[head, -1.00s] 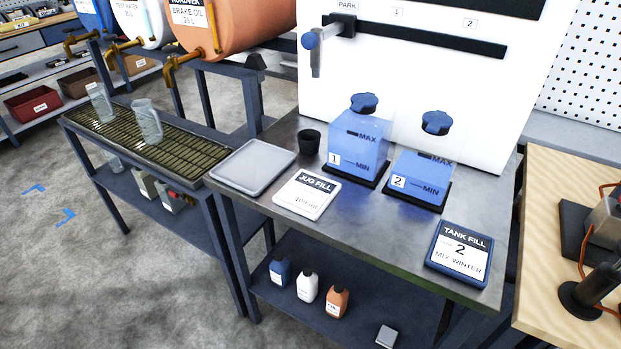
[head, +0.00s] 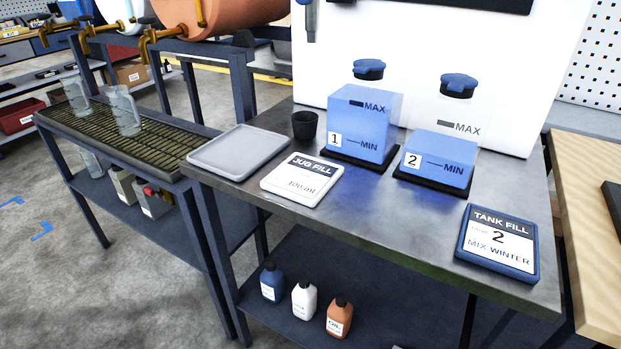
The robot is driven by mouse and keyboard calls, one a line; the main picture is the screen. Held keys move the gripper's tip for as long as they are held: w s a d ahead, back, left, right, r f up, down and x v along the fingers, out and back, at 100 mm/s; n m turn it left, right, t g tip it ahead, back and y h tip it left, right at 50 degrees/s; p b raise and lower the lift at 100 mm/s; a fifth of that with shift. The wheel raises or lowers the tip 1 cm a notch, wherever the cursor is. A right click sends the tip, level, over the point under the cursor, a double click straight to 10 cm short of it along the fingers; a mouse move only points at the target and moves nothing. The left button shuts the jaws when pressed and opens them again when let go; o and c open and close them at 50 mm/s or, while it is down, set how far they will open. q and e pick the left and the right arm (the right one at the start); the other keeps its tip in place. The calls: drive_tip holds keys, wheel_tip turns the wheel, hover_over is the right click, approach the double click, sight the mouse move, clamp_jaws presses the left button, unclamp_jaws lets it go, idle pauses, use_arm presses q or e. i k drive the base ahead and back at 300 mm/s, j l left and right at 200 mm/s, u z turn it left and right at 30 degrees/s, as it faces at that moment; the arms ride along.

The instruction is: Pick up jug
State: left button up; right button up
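Two clear jugs stand upright on the slatted drip rack (head: 165,158) at the left. One jug (head: 124,112) is nearer the middle of the rack, and the other jug (head: 76,97) is at its far left. Both look empty. Another clear vessel (head: 90,162) shows partly on the shelf below, behind the rack's edge. Neither of my grippers shows in the head view.
The metal bench holds a grey tray (head: 237,152), a jug fill card (head: 301,181), a black cup (head: 304,125), tank 1 (head: 357,125), tank 2 (head: 440,155) and a tank fill card (head: 498,242). Small bottles (head: 304,300) stand below. Floor (head: 60,290) at left is open.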

sight(76, 92)
drive_tip(key=j+u, duration=0.5)
drive_tip(key=j, duration=1.05)
drive_tip(key=k, duration=0.05)
